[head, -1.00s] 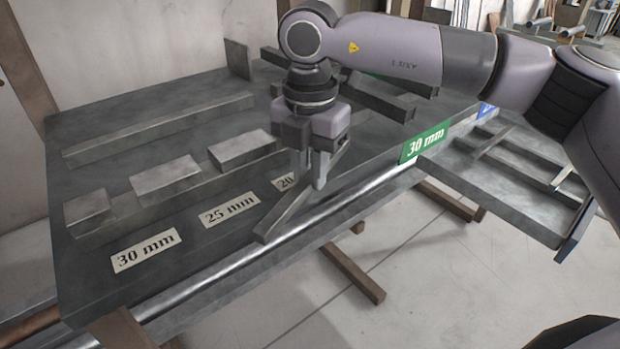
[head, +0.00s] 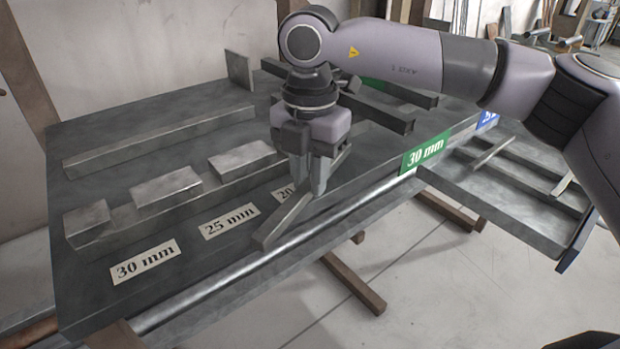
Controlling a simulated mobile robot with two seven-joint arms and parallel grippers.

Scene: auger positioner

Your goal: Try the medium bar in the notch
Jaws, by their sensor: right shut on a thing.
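My right gripper (head: 308,178) is above the front right part of the dark metal bench (head: 175,300). It is shut on a grey square bar (head: 284,222), which points toward the bench's front edge. I cannot tell if the bar touches the bench. On the left of the bench, a gauge rail (head: 120,226) carries several grey blocks (head: 165,190) with notches between them. Cards in front read 30 mm (head: 145,261) and 25 mm (head: 229,221). A third card, partly hidden by the bar, shows 20 (head: 283,191). My left gripper is not in view.
A long bar (head: 160,142) lies behind the blocks. A small upright plate (head: 240,72) stands at the back. At right, a rack (head: 505,200) with bars bears a green 30 mm sign (head: 426,151) and a blue sign (head: 487,120). A round rail (head: 330,216) runs along the front.

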